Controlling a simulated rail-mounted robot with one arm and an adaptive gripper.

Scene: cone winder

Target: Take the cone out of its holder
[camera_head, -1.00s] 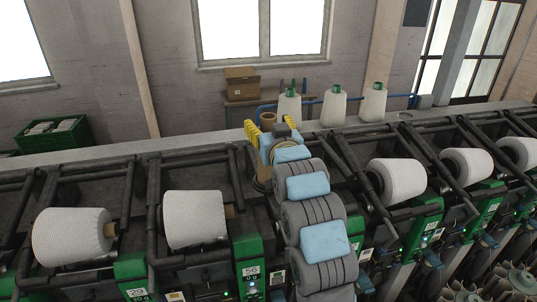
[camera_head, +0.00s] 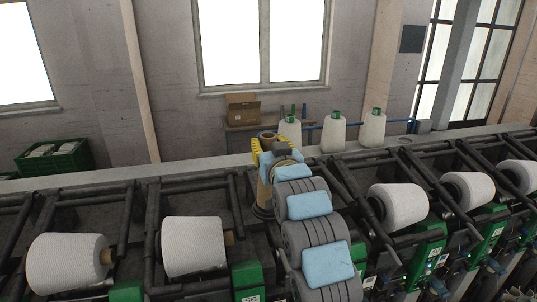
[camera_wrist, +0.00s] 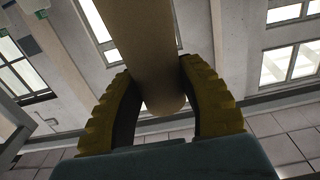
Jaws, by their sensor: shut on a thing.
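My gripper (camera_head: 270,146), with yellow ribbed fingers, is above the machine's back edge in the head view. It is shut on a tan cone (camera_head: 269,135), whose top rim shows between the fingers. In the wrist view the cone (camera_wrist: 145,45) passes as a long plain tube between both fingers. Below the gripper, a tan upright part (camera_head: 263,190) stands on a dark round base (camera_head: 262,212), partly hidden by my arm. I cannot tell whether this is the cone's lower part or its holder, nor whether the cone is clear of it.
White yarn packages (camera_head: 193,246) sit in dark frames along the machine on both sides of my arm. Several white cones with green tops (camera_head: 333,133) stand on the back ledge to the right. A green crate (camera_head: 55,158) is at the far left, and a cardboard box (camera_head: 243,107) stands behind.

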